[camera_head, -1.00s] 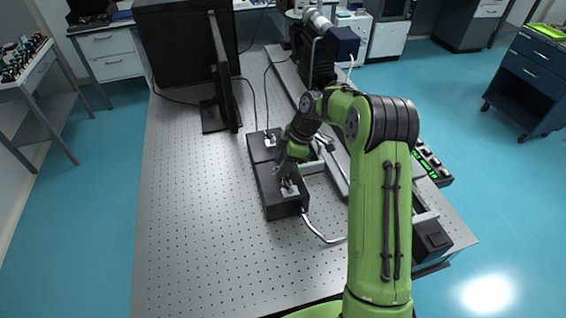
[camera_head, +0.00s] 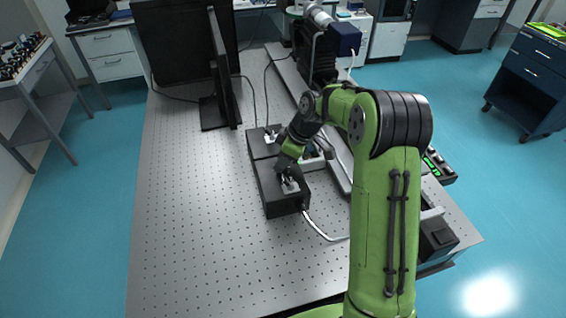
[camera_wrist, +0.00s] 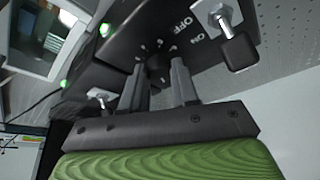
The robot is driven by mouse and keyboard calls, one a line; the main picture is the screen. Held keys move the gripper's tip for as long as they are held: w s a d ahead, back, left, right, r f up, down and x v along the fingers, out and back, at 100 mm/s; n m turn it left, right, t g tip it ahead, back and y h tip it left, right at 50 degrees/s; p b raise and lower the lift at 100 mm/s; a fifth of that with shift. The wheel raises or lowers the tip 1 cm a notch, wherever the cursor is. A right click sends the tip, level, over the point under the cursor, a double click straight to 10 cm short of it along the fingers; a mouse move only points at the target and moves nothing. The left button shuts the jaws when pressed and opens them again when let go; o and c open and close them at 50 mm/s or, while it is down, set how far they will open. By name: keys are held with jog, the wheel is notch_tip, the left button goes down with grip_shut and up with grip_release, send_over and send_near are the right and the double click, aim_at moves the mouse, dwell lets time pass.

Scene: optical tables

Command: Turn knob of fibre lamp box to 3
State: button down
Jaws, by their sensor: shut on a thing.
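The fibre lamp box is a black box (camera_head: 285,208) on the perforated table in the head view. In the wrist view its dark face (camera_wrist: 125,38) carries white marks and "OFF" and "ON" lettering. The small dark knob (camera_wrist: 156,64) sits between my fingertips, with pale scale marks around it. My gripper (camera_wrist: 158,74) is shut on the knob, one finger on each side. In the head view my gripper (camera_head: 287,177) is over the near box and covers the knob. Which number the knob points to cannot be read.
A metal toggle switch on a bright plate (camera_wrist: 218,16) sits close to my fingers. A second black box (camera_head: 258,147) adjoins behind. A pale light guide (camera_head: 318,229) leaves the near box's front. A monitor (camera_head: 222,85) stands behind left; the table's left side (camera_head: 190,210) is clear.

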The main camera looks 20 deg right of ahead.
jog(key=m+b, duration=0.1)
jog(key=m, duration=0.1)
jog(key=m+t+h+b, duration=0.1)
jog(key=m, duration=0.2)
jog(key=shift+a+m+t+h+b, duration=0.15)
jog(key=shift+m+t+h+b, duration=0.15)
jog(key=m+h, duration=0.1)
jog(key=m, duration=0.1)
jog(key=m+h+b, duration=0.1)
jog(key=m, duration=0.2)
jog(key=shift+s+a+t, duration=0.1)
jog(key=shift+a+t, duration=0.05)
jog(key=shift+t, duration=0.15)
jog(key=m+h, duration=0.1)
jog(key=m, duration=0.2)
jog(key=m+h, duration=0.1)
jog(key=m, duration=0.2)
jog(key=shift+a+r+m, duration=0.1)
jog(key=shift+m, duration=0.3)
jog(key=m+g+h+p, duration=0.1)
jog(key=m, duration=0.1)
jog(key=m+h+p, duration=0.1)
jog(key=m, duration=0.2)
jog(key=shift+a+g, duration=0.1)
jog(key=shift+g, duration=0.3)
jog(key=c, duration=0.8)
grip_release()
jog(key=shift+c, duration=0.2)
